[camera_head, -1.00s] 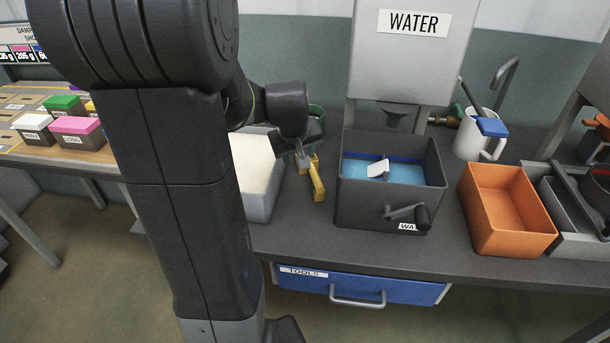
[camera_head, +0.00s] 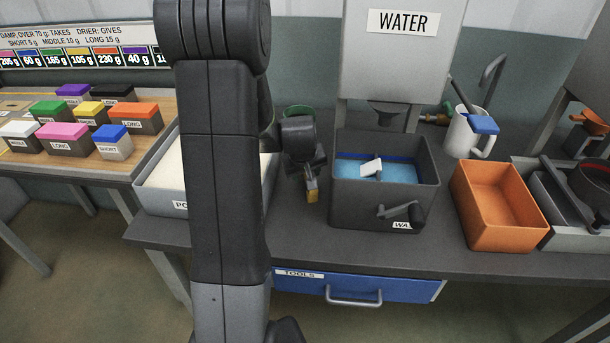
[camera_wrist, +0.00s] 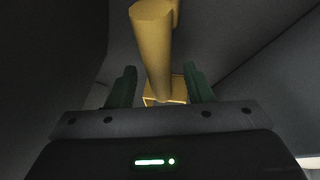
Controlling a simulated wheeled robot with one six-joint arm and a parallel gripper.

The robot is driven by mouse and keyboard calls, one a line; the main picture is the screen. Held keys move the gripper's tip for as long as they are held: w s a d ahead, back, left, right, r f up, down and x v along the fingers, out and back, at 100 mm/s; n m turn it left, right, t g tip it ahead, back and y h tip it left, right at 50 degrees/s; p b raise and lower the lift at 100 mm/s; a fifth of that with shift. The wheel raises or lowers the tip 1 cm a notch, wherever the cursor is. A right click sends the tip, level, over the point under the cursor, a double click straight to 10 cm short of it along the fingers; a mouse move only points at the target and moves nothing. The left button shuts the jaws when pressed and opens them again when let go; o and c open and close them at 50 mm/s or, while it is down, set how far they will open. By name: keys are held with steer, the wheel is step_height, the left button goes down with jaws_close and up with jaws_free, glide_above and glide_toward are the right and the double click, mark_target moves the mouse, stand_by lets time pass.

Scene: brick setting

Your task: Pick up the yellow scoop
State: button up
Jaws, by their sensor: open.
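The yellow scoop (camera_head: 312,190) is on the dark counter between the powder box and the water tub, mostly hidden behind my gripper in the head view. In the wrist view the scoop's thick yellow handle (camera_wrist: 153,45) points toward the camera, with a square yellow part at its lower end. My gripper (camera_wrist: 160,88) is open, with one green finger on each side of the handle. A gap shows between the handle and each finger. In the head view my gripper (camera_head: 309,178) is at the scoop, and its fingers are hard to make out.
A dark water tub (camera_head: 386,210) with a crank stands close to the right of my gripper. A pale powder box (camera_head: 160,205) stands to its left, partly behind my arm. An orange bin (camera_head: 497,235) and a white mug (camera_head: 463,135) are farther right.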

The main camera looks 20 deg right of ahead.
steer(key=shift+w+d+f, duration=0.1)
steer(key=shift+f, duration=0.3)
jaws_close()
steer(key=shift+r, duration=0.15)
